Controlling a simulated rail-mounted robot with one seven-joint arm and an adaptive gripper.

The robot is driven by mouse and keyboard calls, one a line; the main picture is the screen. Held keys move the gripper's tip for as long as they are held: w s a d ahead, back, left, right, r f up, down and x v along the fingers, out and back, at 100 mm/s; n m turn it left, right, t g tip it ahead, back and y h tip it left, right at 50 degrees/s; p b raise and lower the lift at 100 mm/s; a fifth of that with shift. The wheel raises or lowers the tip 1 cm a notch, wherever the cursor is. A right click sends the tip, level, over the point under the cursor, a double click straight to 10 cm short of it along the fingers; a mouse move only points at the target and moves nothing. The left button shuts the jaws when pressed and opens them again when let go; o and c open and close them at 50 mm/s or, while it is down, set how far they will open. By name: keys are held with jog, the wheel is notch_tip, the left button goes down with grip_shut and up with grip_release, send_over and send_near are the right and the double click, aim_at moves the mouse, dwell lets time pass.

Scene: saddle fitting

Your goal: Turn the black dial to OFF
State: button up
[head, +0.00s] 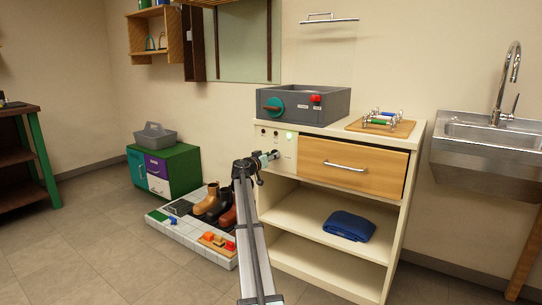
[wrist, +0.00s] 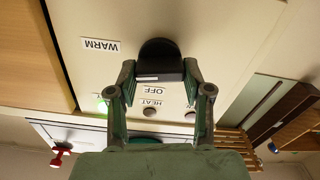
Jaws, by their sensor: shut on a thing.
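The black dial (wrist: 160,58) is on the cream control panel (wrist: 222,30), which the wrist view shows upside down. A short white line shows on the dial's edge facing the OFF label (wrist: 155,90). The WARM label (wrist: 100,45) is off to the dial's left in that view. My gripper (wrist: 159,73) has one finger on each side of the dial and is shut on it. In the head view my gripper (head: 270,157) is at the panel (head: 287,158), left of the wooden drawer, and hides most of the dial.
A green lamp (head: 290,135) glows on the panel, near small knobs and a HEAT label (wrist: 152,103). The wooden drawer (head: 350,166) with its bar handle is to the right. A grey box (head: 335,106) with a teal wheel stands on top. Open shelves lie below.

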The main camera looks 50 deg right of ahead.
jog(key=n+p, duration=0.4)
jog(key=n, duration=0.2)
jog(key=n+p, duration=0.4)
jog(key=n, duration=0.1)
jog(key=shift+w+d+r+n, duration=0.1)
jog(key=shift+w+r+n, duration=0.1)
jog(key=shift+n, duration=0.2)
jog(key=shift+f+n+p, duration=0.15)
jog(key=shift+n+p, duration=0.6)
jog(key=shift+n, duration=0.2)
jog(key=shift+f+n+p, duration=0.15)
jog(key=shift+n+p, duration=0.55)
jog(key=shift+n, duration=0.25)
jog(key=o, duration=1.2)
jog(key=shift+c, duration=0.2)
jog(key=shift+f, duration=0.1)
jog(key=s+a, duration=0.1)
jog(key=a, duration=1.1)
